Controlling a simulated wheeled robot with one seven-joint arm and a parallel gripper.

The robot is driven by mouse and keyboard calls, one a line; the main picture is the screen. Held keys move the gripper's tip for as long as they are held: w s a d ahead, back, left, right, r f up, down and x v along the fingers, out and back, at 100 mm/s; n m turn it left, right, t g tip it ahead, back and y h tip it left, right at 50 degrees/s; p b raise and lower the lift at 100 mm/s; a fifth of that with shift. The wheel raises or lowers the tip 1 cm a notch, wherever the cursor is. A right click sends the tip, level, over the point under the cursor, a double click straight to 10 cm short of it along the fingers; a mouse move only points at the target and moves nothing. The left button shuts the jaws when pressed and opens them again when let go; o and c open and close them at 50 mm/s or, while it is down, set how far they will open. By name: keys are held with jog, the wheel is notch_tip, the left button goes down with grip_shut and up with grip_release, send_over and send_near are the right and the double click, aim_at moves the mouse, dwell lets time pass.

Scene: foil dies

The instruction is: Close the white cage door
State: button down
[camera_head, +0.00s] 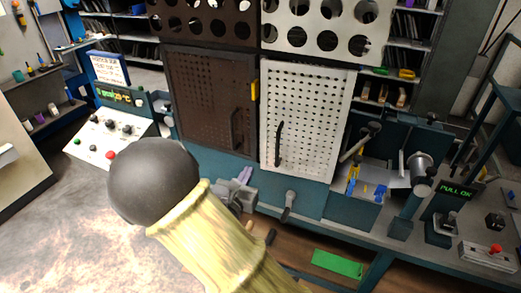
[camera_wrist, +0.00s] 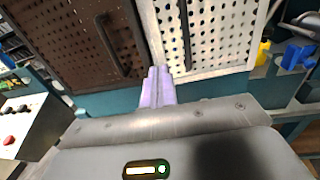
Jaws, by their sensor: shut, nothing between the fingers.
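The white cage door (camera_head: 318,110) is a perforated panel with a black upright handle (camera_head: 279,144) near its left edge. It hangs below a white panel with large round holes, and I cannot tell whether it is flush with its frame or slightly ajar. In the wrist view the door (camera_wrist: 222,45) fills the upper middle, with its handle (camera_wrist: 185,35) near the left. My gripper (camera_head: 244,174) has pale purple fingers, held together and empty. It is below the seam between the white and brown doors, apart from the handle. The wrist view shows the fingertips (camera_wrist: 158,72) pointing towards that seam.
A brown perforated door (camera_head: 205,95) with a black handle is at left, with a yellow piece (camera_head: 254,90) at its right edge. A control box (camera_head: 108,133) stands further left. Right are blue and yellow parts (camera_head: 367,188), a machine (camera_head: 420,165) and a "PULL OK" display (camera_head: 457,192).

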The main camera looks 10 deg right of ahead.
jog(key=shift+w+a, duration=0.1)
jog(key=shift+a, duration=0.05)
jog(key=p, duration=0.4)
send_near(264, 139)
jog(key=x, duration=0.7)
